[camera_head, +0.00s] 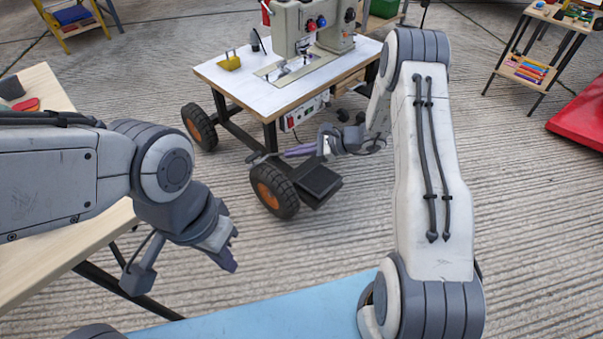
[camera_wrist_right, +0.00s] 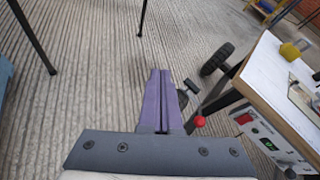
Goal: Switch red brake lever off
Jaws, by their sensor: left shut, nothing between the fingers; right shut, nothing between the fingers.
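A red ball knob (camera_wrist_right: 200,121), which looks like the brake lever's end, shows in the right wrist view just right of my right gripper (camera_wrist_right: 160,75). That gripper's purple fingers are shut and empty, and I see no clear contact with the knob. In the head view my right gripper (camera_head: 290,152) is beside the wheeled sewing machine table (camera_head: 227,88), near its front wheel (camera_head: 274,190); I cannot make out the knob there. My left gripper (camera_head: 231,260) is shut and empty, low at the left, away from the table.
A control box (camera_head: 303,112) hangs under the tabletop; it also shows in the right wrist view (camera_wrist_right: 268,144). A black pedal (camera_head: 318,182) sits low near the front wheel. A wooden table (camera_head: 50,245) is at the left. A red mat (camera_head: 580,115) lies at the right.

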